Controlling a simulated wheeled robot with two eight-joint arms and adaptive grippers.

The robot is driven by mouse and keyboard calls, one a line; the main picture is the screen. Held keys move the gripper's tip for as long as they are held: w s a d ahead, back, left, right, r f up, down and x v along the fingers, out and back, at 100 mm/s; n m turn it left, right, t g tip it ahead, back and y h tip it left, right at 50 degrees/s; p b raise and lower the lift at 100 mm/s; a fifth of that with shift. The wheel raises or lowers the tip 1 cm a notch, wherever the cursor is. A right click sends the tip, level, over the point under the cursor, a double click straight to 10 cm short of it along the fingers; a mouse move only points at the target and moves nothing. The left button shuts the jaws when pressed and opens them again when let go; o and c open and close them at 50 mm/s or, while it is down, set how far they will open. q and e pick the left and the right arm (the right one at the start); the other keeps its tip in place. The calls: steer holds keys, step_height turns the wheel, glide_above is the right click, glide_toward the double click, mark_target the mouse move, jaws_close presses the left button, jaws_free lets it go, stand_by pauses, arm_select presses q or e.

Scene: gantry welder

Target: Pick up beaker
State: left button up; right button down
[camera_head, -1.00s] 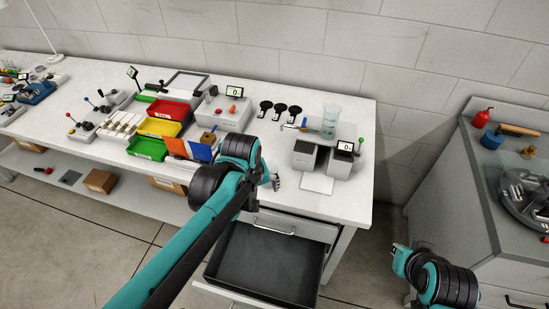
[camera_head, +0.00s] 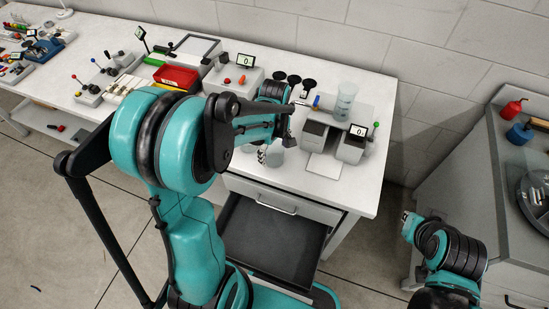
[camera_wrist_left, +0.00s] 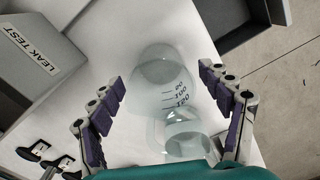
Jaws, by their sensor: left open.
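A clear glass beaker (camera_head: 345,102) stands upright at the back right of the bench. A second clear glass vessel (camera_head: 275,155), partly hidden by my arm, is by my left gripper (camera_head: 264,153) near the bench's front edge. In the left wrist view a glass vessel with printed volume marks (camera_wrist_left: 165,78) lies between the spread fingers of my left gripper (camera_wrist_left: 161,77). The fingers are open, one on each side, with gaps to the glass. My right arm's end (camera_head: 408,222) shows at lower right, beside the bench; its fingers cannot be made out.
A box marked LEAK TEST (camera_wrist_left: 42,62) is close by in the wrist view. Grey devices with a display (camera_head: 352,146) stand right of the left gripper. An open drawer (camera_head: 270,240) juts out below the bench top. A red bin (camera_head: 176,77) is farther left.

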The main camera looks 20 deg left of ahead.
arm_select(q)
steer(key=shift+f, duration=0.7)
steer(key=shift+r, duration=0.1)
steer(key=c, duration=1.2)
